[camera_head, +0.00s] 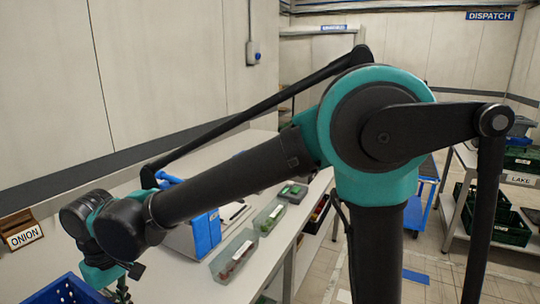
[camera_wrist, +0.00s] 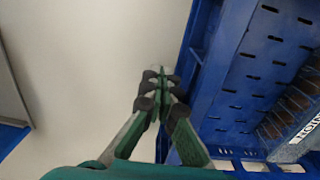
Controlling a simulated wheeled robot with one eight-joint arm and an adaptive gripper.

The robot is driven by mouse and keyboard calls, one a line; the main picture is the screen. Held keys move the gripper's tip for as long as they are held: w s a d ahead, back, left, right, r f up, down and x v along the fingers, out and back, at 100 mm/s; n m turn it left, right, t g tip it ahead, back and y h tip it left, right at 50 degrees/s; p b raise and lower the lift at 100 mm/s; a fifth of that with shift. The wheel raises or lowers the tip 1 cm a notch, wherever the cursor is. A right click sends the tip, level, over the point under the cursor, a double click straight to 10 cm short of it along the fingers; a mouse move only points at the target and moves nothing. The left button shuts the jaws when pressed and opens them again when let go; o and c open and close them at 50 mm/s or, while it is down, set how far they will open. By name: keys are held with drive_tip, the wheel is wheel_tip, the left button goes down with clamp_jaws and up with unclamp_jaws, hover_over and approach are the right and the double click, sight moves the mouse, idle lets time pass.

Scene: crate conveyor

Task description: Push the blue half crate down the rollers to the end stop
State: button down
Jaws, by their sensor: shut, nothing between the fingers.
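The blue half crate (camera_head: 66,291) shows at the bottom left of the head view, cut off by the picture edge. In the head view my gripper (camera_head: 122,292) is at the bottom edge, just right of the crate, mostly cut off. I cannot make out the rollers or the end stop in either view.
A wooden holder with an ONION sign (camera_head: 23,236) is at the far left. A blue-fronted device (camera_head: 206,234) and clear tubs (camera_head: 234,257) stand on the white bench (camera_head: 255,150), right of my forearm. Dark green crates (camera_head: 510,228) sit on a rack at the right.

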drive_tip(key=shift+s+a, duration=1.2)
drive_tip(key=shift+s, duration=1.1)
drive_tip(key=shift+s+a, duration=1.2)
drive_tip(key=shift+s, duration=1.05)
drive_tip(key=shift+s+a, duration=1.2)
drive_tip(key=shift+s, duration=1.1)
wheel_tip(320, 180, up, 12)
drive_tip(key=w+d, duration=0.1)
drive_tip(key=w, duration=0.1)
drive_tip(key=shift+w+d, duration=0.25)
drive_tip(key=shift+w, duration=0.1)
drive_tip(key=shift+s, duration=0.1)
